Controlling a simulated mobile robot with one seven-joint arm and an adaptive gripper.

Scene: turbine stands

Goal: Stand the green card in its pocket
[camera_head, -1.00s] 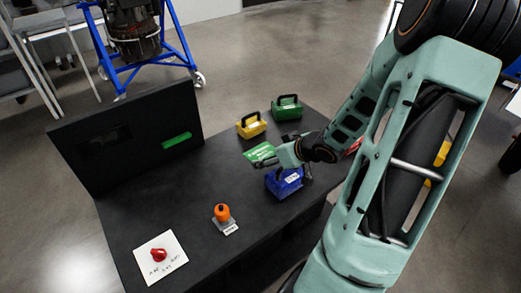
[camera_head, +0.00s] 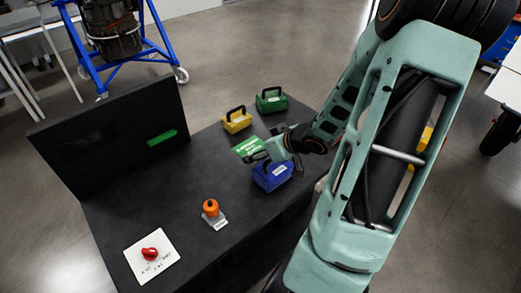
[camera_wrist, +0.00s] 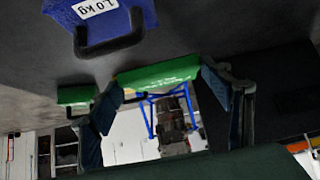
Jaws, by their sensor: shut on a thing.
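The green card (camera_head: 248,149) with white print is in my gripper (camera_head: 263,156), above the black table near the blue box. In the wrist view the card (camera_wrist: 158,75) shows as a green strip between the two fingers of my gripper (camera_wrist: 160,88), which is shut on it. A green strip (camera_head: 162,138) is on the black upright panel (camera_head: 110,135), left of the card and apart from it. The pocket's opening cannot be made out.
A blue box with a handle (camera_head: 272,178) is close beside my gripper; its label reads 1.0 kg in the wrist view. Yellow (camera_head: 236,122) and green (camera_head: 271,101) boxes stand behind. An orange-topped object (camera_head: 211,208) and a red knob on a white plate (camera_head: 150,254) are in front.

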